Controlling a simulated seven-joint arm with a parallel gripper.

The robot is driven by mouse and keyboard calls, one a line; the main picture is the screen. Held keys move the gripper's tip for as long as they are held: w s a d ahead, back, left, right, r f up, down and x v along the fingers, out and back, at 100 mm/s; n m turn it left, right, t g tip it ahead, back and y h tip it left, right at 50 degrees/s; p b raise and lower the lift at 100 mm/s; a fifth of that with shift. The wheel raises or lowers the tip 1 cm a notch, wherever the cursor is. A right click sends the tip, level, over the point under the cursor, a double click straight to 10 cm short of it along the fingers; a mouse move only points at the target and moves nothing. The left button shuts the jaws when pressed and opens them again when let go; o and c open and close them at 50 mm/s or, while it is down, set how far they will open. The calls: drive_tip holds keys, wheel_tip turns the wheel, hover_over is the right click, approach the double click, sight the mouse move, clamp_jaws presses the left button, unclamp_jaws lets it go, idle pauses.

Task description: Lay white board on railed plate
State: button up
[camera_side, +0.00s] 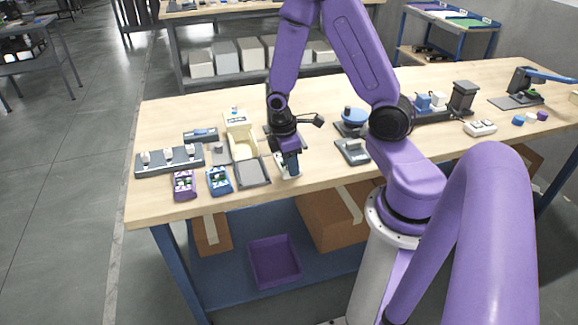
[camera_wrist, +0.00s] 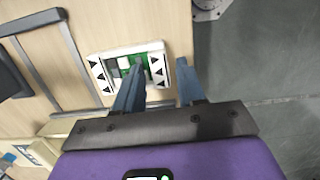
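The white board (camera_wrist: 101,74) has a green middle and black triangle marks on its ends. It lies flat on the wooden table in the wrist view, and only a small pale edge shows under my gripper in the side view (camera_side: 281,159). My gripper (camera_wrist: 160,64) is open and points down. One blue finger overlaps the board in the picture, and the other is at its right end; I cannot tell whether they touch it. The railed plate appears to be the grey square plate (camera_side: 253,174) left of my gripper (camera_side: 290,173); grey rails (camera_wrist: 71,62) show left of the board.
A cream bin (camera_side: 242,146) stands behind the plate. Purple (camera_side: 184,186) and blue (camera_side: 219,181) boards lie left of it, near a dark rack (camera_side: 168,160). A grey fixture (camera_side: 353,152) stands to the right. The table's front edge is close to my gripper.

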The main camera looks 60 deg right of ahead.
clamp_jaws()
drive_tip(key=shift+r, duration=0.1)
drive_tip(key=shift+r, duration=2.9)
drive_tip(key=w+a+r, duration=0.3)
drive_tip(key=w+a, duration=0.5)
drive_tip(key=shift+s+d+f, duration=0.1)
drive_tip(key=shift+f, duration=1.55)
drive_tip(key=shift+s+d+f, duration=0.1)
drive_tip(key=shift+f, duration=1.55)
